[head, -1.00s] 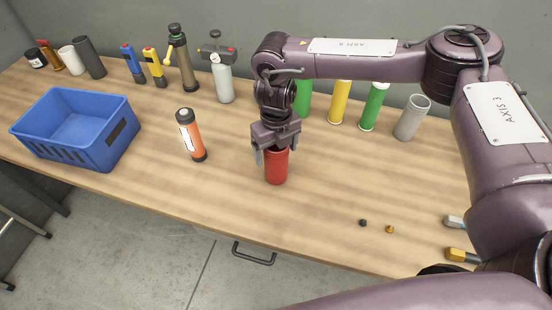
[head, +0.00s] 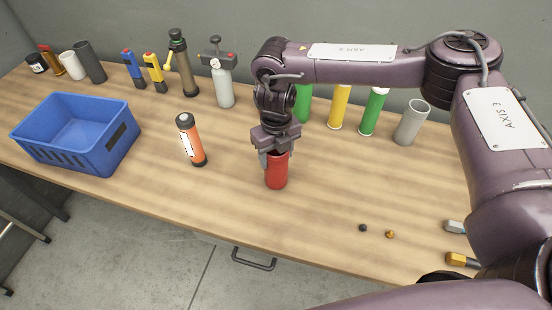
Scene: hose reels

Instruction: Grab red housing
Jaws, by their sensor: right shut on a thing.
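The red housing (head: 276,172) is a short red cylinder standing upright near the middle front of the wooden table. My right gripper (head: 274,155) comes down from above and is shut on its upper part. The fingers hide part of its rim. The housing's base appears to be on the table or very close to it; I cannot tell which. My left gripper is not in view.
A blue crate (head: 125,128) stands at the left, with an orange cylinder (head: 193,142) between it and the housing. Green and yellow cylinders and a grey tube (head: 411,123) stand behind right. Two small parts (head: 390,234) lie front right. The table around the housing is clear.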

